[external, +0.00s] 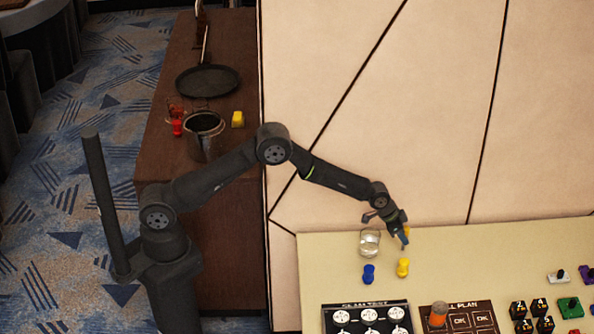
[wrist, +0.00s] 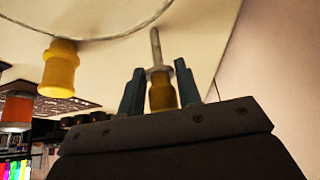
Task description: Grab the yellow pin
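The yellow pin (external: 403,267) stands on the beige table, just below my gripper (external: 404,238) in the external view. In the wrist view a yellow pin (wrist: 58,70) is at the left, outside the fingers and apart from them. My gripper (wrist: 160,85) has a thin metal shaft with an amber handle (wrist: 161,93) between its two dark fingers. The fingers flank it closely and it appears held, with the shaft pointing away from the wrist. Its lower end is hidden by the gripper body.
A blue pin (external: 369,273) stands left of the yellow pin, and a clear glass (external: 369,243) behind them. An orange cylinder (external: 438,314) is on a dark board in front. Several small coloured pieces are at the right. A tall panel (external: 400,110) rises behind the table.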

